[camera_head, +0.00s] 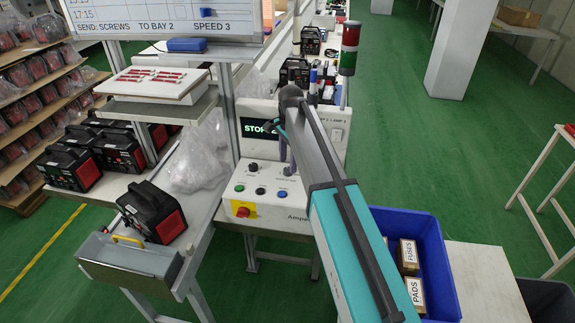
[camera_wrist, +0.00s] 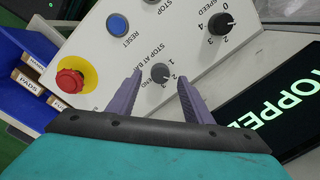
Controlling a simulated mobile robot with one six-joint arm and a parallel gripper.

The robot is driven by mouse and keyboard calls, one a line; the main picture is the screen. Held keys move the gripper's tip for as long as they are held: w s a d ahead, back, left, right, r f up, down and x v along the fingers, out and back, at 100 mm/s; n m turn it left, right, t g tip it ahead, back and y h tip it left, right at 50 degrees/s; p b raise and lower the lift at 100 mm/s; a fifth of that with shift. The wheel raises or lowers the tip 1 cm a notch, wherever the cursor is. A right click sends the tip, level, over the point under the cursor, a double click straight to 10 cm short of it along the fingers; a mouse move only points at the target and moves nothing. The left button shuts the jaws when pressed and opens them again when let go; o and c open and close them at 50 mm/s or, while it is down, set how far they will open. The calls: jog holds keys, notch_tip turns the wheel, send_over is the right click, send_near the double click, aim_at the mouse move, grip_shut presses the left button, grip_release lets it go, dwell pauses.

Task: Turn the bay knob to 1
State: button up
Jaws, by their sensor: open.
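The bay knob (camera_wrist: 160,72) is a small black round knob on the white control panel (camera_wrist: 118,60), beside the printing "STOP AT BAY" and the marks 1, 2 and END. Which mark it points to is too small to tell. My gripper (camera_wrist: 160,77) is open, with one purple finger on each side of the knob in the wrist view. I cannot tell whether either finger touches it. In the head view, my gripper (camera_head: 290,158) is over the right side of the panel (camera_head: 270,208), and the bay knob (camera_head: 287,171) is partly hidden by it.
The panel also has a larger speed knob (camera_wrist: 219,22), a blue reset button (camera_wrist: 117,25) and a red emergency button (camera_wrist: 70,80). A display (camera_head: 262,127) reading "STOP..." stands behind. A blue bin (camera_head: 437,262) with boxes is at right. A black-and-red device (camera_head: 152,212) sits left.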

aim_at(288, 170)
jog(key=shift+w+f+p, duration=0.1)
jog(key=shift+f+p, duration=0.2)
jog(key=shift+f, duration=1.2)
jog(key=c, duration=1.1)
jog(key=shift+o, duration=0.2)
jog(key=shift+n, duration=0.4)
jog(key=n, duration=0.5)
jog(key=shift+b, duration=0.4)
jog(key=n, duration=0.6)
jog(key=shift+g, duration=0.3)
